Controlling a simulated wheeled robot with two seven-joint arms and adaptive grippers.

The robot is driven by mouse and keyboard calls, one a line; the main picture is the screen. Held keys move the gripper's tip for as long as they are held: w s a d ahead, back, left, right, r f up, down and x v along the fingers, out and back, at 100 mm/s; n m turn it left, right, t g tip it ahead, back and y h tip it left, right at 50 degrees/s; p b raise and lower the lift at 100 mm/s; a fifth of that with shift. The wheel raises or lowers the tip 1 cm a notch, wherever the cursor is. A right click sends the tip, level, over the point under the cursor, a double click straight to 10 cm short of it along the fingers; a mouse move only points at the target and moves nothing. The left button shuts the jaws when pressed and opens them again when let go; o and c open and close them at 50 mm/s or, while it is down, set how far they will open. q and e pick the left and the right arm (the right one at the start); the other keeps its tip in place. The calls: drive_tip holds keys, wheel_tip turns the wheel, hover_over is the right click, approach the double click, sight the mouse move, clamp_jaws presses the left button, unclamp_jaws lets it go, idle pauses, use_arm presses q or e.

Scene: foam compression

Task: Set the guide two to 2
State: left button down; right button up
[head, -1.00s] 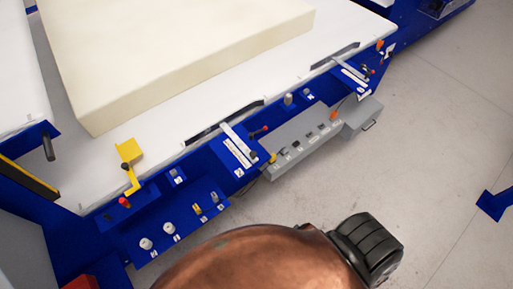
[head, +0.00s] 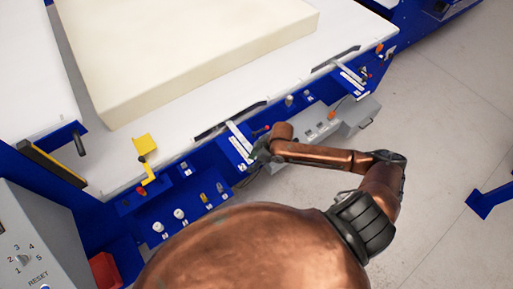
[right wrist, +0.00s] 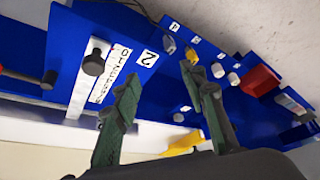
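Guide two, a blue plate with a white numbered scale (right wrist: 111,73) and a "2" label (right wrist: 146,58), fills the left of the right wrist view. A dark round knob (right wrist: 93,64) sits on a pale bar along the scale. The scale digits are too small to read surely. In the head view the guide's white bar (head: 239,136) is on the front edge of the machine. My right gripper (head: 257,151) is beside it, partly hiding its lower end. In the right wrist view its two fingers (right wrist: 165,96) are apart and empty, with the knob outside them. My left gripper is out of view.
A cream foam block (head: 190,65) lies on the white table. A second similar guide (head: 350,76) is farther right. Knobs (head: 180,213), a yellow bracket (head: 146,147) and a grey control box (head: 345,118) line the front edge. Open floor (head: 440,120) lies to the right.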

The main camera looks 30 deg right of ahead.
drive_tip(key=w+d+r, duration=0.3)
drive_tip(key=w+d, duration=0.2)
drive_tip(key=d, duration=0.3)
drive_tip(key=shift+m, duration=0.3)
drive_tip(key=x, duration=0.6)
drive_tip(key=shift+s+d+f, duration=0.1)
drive_tip(key=shift+d+f, duration=0.2)
drive_tip(key=shift+a+f+h, duration=0.2)
drive_tip(key=shift+f+h, duration=0.1)
drive_tip(key=shift+f, duration=0.25)
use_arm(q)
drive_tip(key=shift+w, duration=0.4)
use_arm(e)
drive_tip(key=shift+c, duration=0.6)
clamp_jaws()
